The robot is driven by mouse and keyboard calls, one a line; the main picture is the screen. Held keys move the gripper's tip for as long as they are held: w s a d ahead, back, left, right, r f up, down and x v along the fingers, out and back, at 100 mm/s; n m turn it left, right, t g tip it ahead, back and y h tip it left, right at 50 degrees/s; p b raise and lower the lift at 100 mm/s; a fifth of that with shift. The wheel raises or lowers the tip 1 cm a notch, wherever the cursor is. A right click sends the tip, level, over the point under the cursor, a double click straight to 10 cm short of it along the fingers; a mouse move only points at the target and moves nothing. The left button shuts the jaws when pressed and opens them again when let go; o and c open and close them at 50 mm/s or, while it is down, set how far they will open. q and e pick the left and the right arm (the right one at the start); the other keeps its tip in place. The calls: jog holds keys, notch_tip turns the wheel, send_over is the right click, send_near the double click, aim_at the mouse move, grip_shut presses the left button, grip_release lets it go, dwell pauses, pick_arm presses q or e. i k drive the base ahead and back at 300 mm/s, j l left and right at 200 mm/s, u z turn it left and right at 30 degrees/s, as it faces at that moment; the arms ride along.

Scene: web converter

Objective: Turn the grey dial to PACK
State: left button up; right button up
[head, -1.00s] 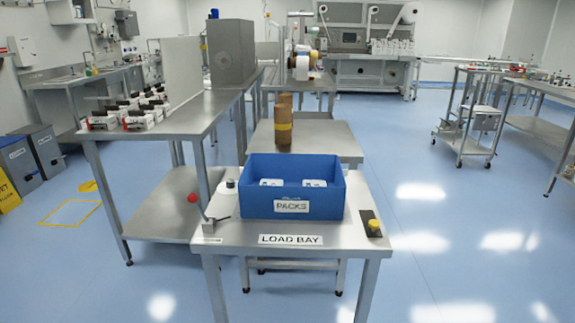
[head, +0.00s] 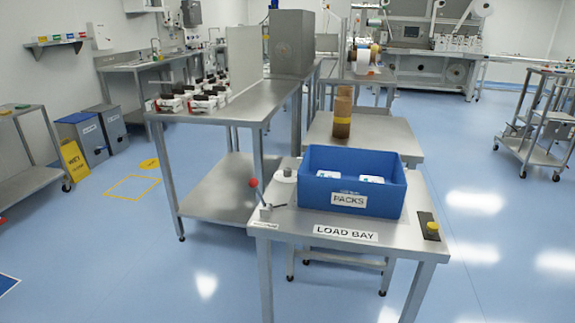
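I cannot make out a grey dial or a PACK marking in the head view. The load bay table (head: 280,226) stands in front of me with a LOAD BAY label (head: 345,233). A red-knobbed lever (head: 254,185) on a small block is at its left corner. A yellow button (head: 433,227) on a dark plate is at its right corner. A large converter machine (head: 420,45) with a dark screen stands at the back, too far to read its controls. Neither gripper is in view.
A blue PACKS bin (head: 320,188) with white packs is on the load bay table. A steel bench (head: 245,105) with several red-and-white items stands behind left. A trolley (head: 535,130) is at right. Blue floor (head: 470,250) is clear at right and at front left.

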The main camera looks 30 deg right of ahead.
aim_at(286, 171)
jog(key=l+u, duration=0.3)
jog(key=k+l+u, duration=0.1)
jog(key=l+u, duration=0.15)
jog(key=k+l, duration=0.15)
jog(key=l, duration=0.45)
jog(key=k+l, duration=0.15)
jog(key=l, duration=0.4)
jog(key=k+l, duration=0.1)
jog(key=l, duration=0.5)
jog(key=k+l, duration=0.15)
jog(key=l, duration=0.45)
jog(key=k+l, duration=0.15)
jog(key=l, duration=0.4)
jog(key=k+l, duration=0.15)
jog(key=l, duration=0.45)
jog(key=k+l, duration=0.1)
jog(key=l, duration=0.45)
jog(key=k+l, duration=0.15)
jog(key=l, duration=0.45)
jog(key=i+j+z, duration=0.1)
jog(key=j, duration=0.4)
